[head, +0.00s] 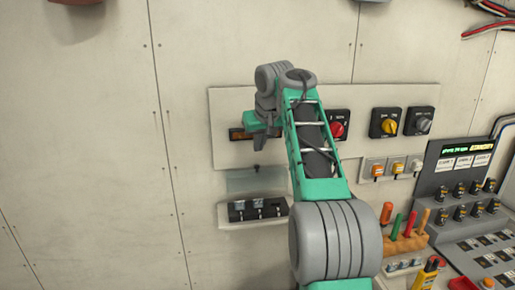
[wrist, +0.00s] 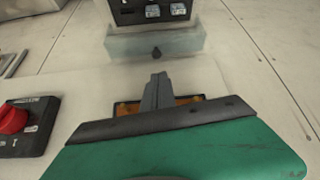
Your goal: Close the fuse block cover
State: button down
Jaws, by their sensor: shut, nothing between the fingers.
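The fuse block (head: 258,209) is a black unit with pale fuses on a white base, low on the wall panel. Its clear cover (head: 250,181) stands open above it, with a small dark knob (head: 257,168) at its upper edge. In the wrist view the picture is turned over: the block (wrist: 150,12) is at the top, the cover (wrist: 180,44) below it and the knob (wrist: 156,52) near the fingertips. My gripper (wrist: 160,76) is shut and empty, a short way above the knob and apart from it in the picture.
An amber strip in a dark frame (wrist: 186,101) lies behind my gripper. A red rotary switch (wrist: 14,119) is beside it, with yellow (head: 388,125) and grey (head: 421,122) switches further right. A console (head: 470,185) and screwdrivers (head: 396,226) stand at lower right.

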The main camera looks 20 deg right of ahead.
aim_at(255, 170)
jog(key=b+x, duration=0.1)
jog(key=x, duration=0.7)
jog(key=shift+f+b, duration=0.1)
jog(key=shift+b, duration=0.2)
jog(key=shift+f, duration=0.1)
